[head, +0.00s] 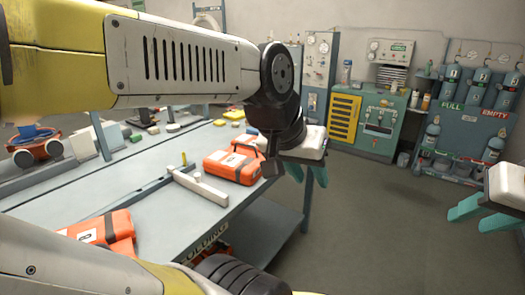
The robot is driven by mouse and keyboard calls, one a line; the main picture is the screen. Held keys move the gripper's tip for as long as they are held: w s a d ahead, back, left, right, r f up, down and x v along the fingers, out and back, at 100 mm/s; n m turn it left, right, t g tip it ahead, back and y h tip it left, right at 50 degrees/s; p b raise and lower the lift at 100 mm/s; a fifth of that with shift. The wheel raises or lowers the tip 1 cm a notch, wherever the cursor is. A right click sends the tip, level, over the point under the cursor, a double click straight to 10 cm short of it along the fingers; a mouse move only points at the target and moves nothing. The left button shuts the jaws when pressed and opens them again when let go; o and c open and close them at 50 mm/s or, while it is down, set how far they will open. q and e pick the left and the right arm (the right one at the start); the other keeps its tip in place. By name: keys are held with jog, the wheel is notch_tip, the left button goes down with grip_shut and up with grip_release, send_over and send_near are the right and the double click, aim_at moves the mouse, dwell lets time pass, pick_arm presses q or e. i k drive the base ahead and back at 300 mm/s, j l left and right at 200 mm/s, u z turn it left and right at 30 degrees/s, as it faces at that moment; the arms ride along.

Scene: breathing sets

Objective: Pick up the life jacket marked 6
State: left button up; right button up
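One pack (232,170) is near the bench's far right edge, beside my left gripper in the picture. The other pack (122,228) is at the near left, partly hidden by my lower arm link. I cannot read a 6 for certain on either label. My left gripper (308,174) has teal fingers pointing down, spread apart and empty, right of the far pack. My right gripper (464,215) is at the right edge, partly cut off, its teal fingers apart and empty.
A white bar (200,186) lies on the bench between the packs. Small yellow and green blocks (172,127) lie at the back. A lower shelf (262,228) is under the bench. Teal cabinets (370,125) and cylinders (450,88) line the wall. The floor at right is clear.

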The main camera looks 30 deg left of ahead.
aim_at(240, 163)
jog(key=i+u, duration=0.2)
jog(key=u, duration=0.15)
jog(key=i+u, duration=0.15)
jog(key=u, duration=0.2)
jog(key=i+u, duration=0.3)
jog(key=i+j+u, duration=0.1)
jog(key=u, duration=0.3)
jog(key=i+u, duration=0.2)
jog(key=u, duration=0.15)
jog(key=i+u, duration=0.15)
jog(key=u, duration=0.25)
